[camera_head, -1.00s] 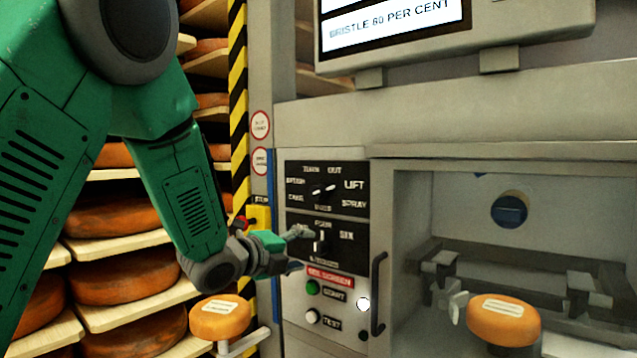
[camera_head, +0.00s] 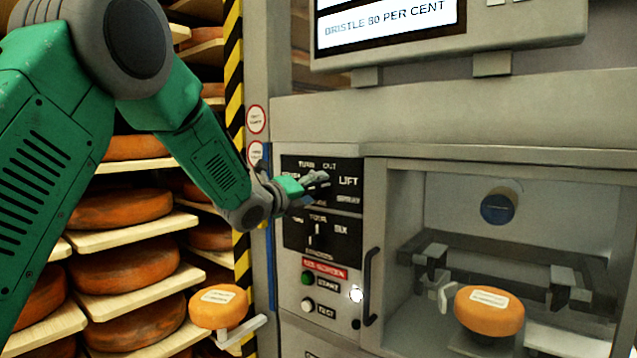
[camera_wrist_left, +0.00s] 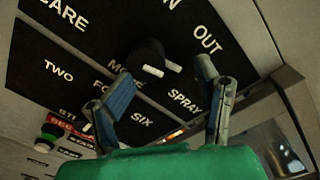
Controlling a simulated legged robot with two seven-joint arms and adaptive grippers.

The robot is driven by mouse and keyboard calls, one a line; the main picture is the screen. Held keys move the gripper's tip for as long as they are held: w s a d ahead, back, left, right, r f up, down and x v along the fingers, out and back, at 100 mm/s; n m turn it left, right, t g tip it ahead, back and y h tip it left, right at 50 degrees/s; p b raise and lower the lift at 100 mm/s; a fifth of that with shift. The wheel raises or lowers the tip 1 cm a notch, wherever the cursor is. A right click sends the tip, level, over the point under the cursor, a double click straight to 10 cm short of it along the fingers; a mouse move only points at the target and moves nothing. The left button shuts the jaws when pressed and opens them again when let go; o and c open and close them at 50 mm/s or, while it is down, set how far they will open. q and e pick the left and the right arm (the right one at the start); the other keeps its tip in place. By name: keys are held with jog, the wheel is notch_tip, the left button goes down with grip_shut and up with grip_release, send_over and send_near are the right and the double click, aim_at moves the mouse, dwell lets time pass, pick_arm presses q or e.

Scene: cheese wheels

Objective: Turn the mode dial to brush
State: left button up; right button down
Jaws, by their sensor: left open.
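The mode dial (camera_wrist_left: 148,54) is a dark round knob with white marks on the upper black panel (camera_head: 345,204). In the left wrist view the word MODE is beside it, with CARE, OUT and SPRAY around it. Its exact setting is hard to tell. My left gripper (camera_head: 318,181) is at this panel in the head view and hides the dial there. In the left wrist view the gripper (camera_wrist_left: 165,70) is open, its fingers spread either side of the dial's near side, with no clear contact. My right gripper is not in view.
A lower dial panel (camera_head: 338,243) reads TWO, FOUR, SIX. Below are a green START button (camera_head: 307,278), a white TEST button (camera_head: 307,305) and a vertical handle (camera_head: 369,285). A screen (camera_head: 390,27) hangs above. Cheese wheels (camera_head: 122,209) fill shelves at left; another cheese (camera_head: 488,311) is in the machine.

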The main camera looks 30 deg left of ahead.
aim_at(308, 189)
pick_arm(q)
jog(key=shift+w+a+r, duration=0.35)
jog(key=shift+w+r, duration=0.05)
jog(key=shift+w+a+f, duration=0.4)
jog(key=shift+w+a, duration=0.1)
jog(key=shift+a, duration=0.1)
jog(key=shift+w+a+f, duration=0.35)
jog(key=shift+w+a, duration=0.1)
jog(key=shift+a, duration=0.25)
jog(key=shift+s+d+r, duration=0.15)
jog(key=shift+d, duration=0.2)
jog(key=shift+s+d+r, duration=0.15)
jog(key=shift+d, duration=0.2)
jog(key=c, duration=0.9)
jog(key=shift+d, duration=0.45)
jog(key=shift+c, duration=1.1)
jog(key=shift+s+a, duration=0.1)
jog(key=shift+a, duration=0.25)
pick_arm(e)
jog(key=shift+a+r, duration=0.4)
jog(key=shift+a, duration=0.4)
pick_arm(q)
jog(key=shift+f, duration=0.15)
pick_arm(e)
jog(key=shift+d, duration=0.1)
